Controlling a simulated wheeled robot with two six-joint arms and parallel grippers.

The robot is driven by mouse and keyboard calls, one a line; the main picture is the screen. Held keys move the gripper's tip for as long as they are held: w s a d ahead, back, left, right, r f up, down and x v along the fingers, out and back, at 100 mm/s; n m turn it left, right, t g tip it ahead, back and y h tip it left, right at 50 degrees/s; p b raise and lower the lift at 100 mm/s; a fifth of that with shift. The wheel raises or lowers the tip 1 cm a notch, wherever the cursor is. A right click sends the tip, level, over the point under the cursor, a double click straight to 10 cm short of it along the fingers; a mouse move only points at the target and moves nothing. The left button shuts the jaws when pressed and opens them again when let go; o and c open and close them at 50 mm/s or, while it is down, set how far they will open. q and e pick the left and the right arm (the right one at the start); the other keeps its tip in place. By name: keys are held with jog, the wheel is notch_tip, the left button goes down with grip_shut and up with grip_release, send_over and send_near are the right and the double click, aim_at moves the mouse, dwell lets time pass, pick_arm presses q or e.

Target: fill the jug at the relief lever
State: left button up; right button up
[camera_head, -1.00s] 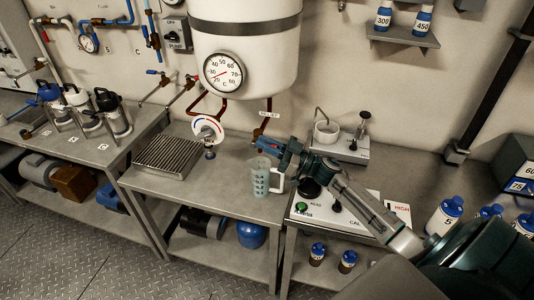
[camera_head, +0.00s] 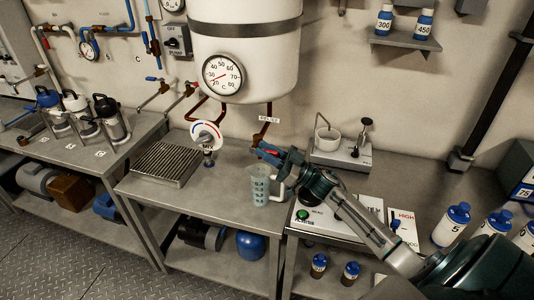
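The clear measuring jug (camera_head: 259,191) stands upright on the middle bench, below the relief pipe and its label (camera_head: 269,119). Bluish markings show on it; I cannot make out a liquid level. My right gripper (camera_head: 267,152) is at the lower end of the relief pipe (camera_head: 261,136), above and behind the jug. A small red part shows at its fingers, perhaps the relief lever, mostly hidden by the gripper. I cannot tell whether the fingers are closed on it. My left gripper is out of view.
The white tank with its gauge (camera_head: 222,75) hangs above the bench. A round red-and-blue dial valve (camera_head: 207,136) and a drain grate (camera_head: 164,164) are left of the jug. A control box and a device with a white cup (camera_head: 327,136) stand right. Blue-capped bottles (camera_head: 452,224) stand far right.

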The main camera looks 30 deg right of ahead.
notch_tip(320, 180, up, 3)
jog(key=shift+f+b, duration=0.1)
jog(key=shift+b, duration=0.5)
jog(key=s+a+r+b, duration=0.1)
jog(key=s+a+r, duration=0.1)
jog(key=s+a, duration=0.6)
jog(key=s, duration=0.5)
jog(key=shift+s+b, duration=0.3)
jog(key=shift+s, duration=0.1)
